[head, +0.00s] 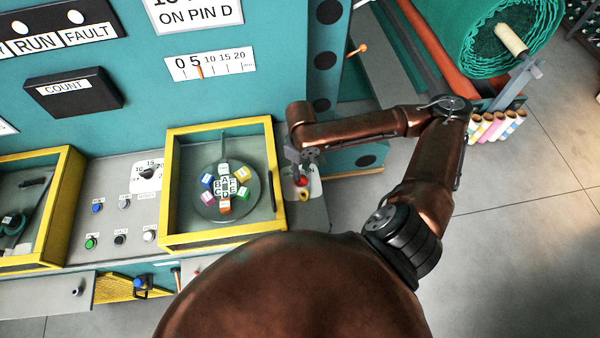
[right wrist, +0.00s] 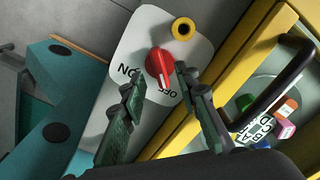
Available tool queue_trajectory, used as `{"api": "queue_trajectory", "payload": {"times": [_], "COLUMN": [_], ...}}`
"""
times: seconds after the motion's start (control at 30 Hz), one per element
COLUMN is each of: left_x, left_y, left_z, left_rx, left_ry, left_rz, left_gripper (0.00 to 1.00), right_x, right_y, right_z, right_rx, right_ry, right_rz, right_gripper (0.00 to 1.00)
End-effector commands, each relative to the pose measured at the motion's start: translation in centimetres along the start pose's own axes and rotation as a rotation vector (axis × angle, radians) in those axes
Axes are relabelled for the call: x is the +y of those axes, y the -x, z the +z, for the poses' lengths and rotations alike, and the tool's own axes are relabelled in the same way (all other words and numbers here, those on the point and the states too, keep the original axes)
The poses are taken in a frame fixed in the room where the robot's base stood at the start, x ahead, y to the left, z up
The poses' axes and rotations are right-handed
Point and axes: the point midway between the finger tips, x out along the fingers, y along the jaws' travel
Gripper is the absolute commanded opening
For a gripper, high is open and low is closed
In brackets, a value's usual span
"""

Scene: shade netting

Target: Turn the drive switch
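The drive switch is a red rotary knob (right wrist: 160,66) on a pale plate (right wrist: 138,48) marked ON and OFF. Its white mark points toward OFF in the right wrist view. In the head view the red knob (head: 302,182) shows small, just right of the yellow-framed window. My right gripper (right wrist: 158,76) is open, with one finger on each side of the knob. The right finger is very close to it; I cannot tell whether it touches. In the head view the gripper (head: 301,172) is over the switch plate. My left gripper is not in view.
A yellow-framed window (head: 165,190) with a dark handle and lettered cubes (head: 225,186) stands beside the switch. A yellow ring (right wrist: 183,28) sits on the switch plate. Small buttons (head: 120,240) and a dial (head: 147,173) are further left. A green net roll (head: 480,40) is at upper right.

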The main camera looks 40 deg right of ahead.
Motion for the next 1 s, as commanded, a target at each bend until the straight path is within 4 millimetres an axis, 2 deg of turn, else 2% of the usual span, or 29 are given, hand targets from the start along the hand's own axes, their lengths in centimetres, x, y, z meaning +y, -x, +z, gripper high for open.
{"api": "queue_trajectory", "payload": {"times": [0.07,0.17,0.43,0.57,1.0], "left_x": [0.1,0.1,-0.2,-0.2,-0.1], "left_y": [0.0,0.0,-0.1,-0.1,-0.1], "left_z": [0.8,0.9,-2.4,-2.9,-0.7], "left_rx": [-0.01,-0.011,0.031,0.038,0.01], "left_ry": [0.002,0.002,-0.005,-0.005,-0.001], "left_rz": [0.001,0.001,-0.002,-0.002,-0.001], "left_gripper": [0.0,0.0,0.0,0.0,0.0], "right_x": [-0.1,0.0,0.0,0.0,0.0], "right_y": [-1.3,-2.3,-3.2,-3.2,-3.2], "right_z": [0.1,0.0,0.0,0.0,0.0], "right_rx": [-0.003,-0.001,0.001,0.001,0.001], "right_ry": [0.0,0.0,0.0,0.0,0.0], "right_rz": [-0.002,-0.001,0.0,0.0,0.001], "right_gripper": [0.29,0.29,0.29,0.29,0.0]}}
